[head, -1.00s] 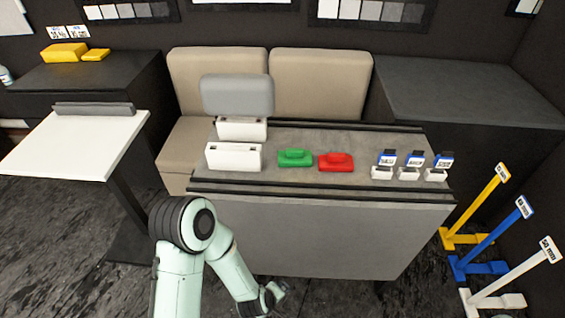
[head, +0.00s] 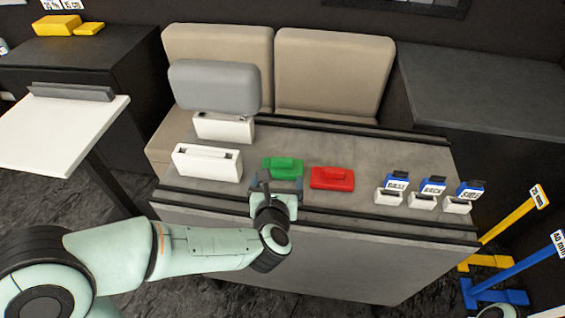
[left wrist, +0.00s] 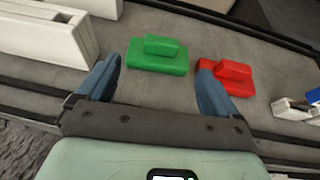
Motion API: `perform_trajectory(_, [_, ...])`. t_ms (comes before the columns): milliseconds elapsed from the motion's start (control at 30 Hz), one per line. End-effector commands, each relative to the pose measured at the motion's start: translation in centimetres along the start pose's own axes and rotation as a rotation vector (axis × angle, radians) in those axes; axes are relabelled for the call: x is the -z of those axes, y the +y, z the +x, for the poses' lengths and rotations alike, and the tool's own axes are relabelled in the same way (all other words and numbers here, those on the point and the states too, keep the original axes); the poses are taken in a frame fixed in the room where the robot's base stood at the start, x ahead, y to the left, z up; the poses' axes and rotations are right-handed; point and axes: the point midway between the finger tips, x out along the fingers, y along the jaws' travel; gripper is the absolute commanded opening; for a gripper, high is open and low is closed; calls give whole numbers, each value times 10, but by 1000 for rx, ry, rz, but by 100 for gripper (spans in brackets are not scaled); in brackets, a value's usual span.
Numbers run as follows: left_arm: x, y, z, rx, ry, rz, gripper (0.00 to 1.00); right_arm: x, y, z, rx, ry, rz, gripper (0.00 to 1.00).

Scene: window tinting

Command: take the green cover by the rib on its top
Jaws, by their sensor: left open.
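The green cover (head: 284,166) lies on the grey table (head: 330,150), a flat block with a raised rib on top. It also shows in the left wrist view (left wrist: 158,62), just beyond and between my fingertips. My left gripper (head: 275,183) is open and empty over the table's front edge, on the near side of the green cover and apart from it. In the left wrist view its two blue fingers (left wrist: 156,75) point toward the cover. The near lower part of the cover is partly hidden by the gripper in the head view.
A red cover (head: 332,178) lies just right of the green one, close to my right-hand finger in the wrist view. White slotted boxes (head: 207,167) stand to the left. Several small blue-and-white items (head: 432,188) stand at the right. Dark rails run along the table edges.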

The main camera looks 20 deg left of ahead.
Motion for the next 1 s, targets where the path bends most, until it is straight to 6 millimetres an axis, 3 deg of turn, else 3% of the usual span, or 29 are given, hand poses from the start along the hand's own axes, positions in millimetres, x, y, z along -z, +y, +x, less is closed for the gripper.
perform_trajectory(133, [1,0,28,-2,1,2,94,1,0,1,1,2,0,97])
perform_trajectory(367, [0,0,46,0,1,3,94,1,0,0,1,2,-1,97])
perform_trajectory(700, [-2,-2,90,0,0,3,94,-2,-1,-3,0,-5,0,97])
perform_trajectory(1000, [-2,-2,95,1,0,4,94,-2,-1,-3,-1,-6,0,97])
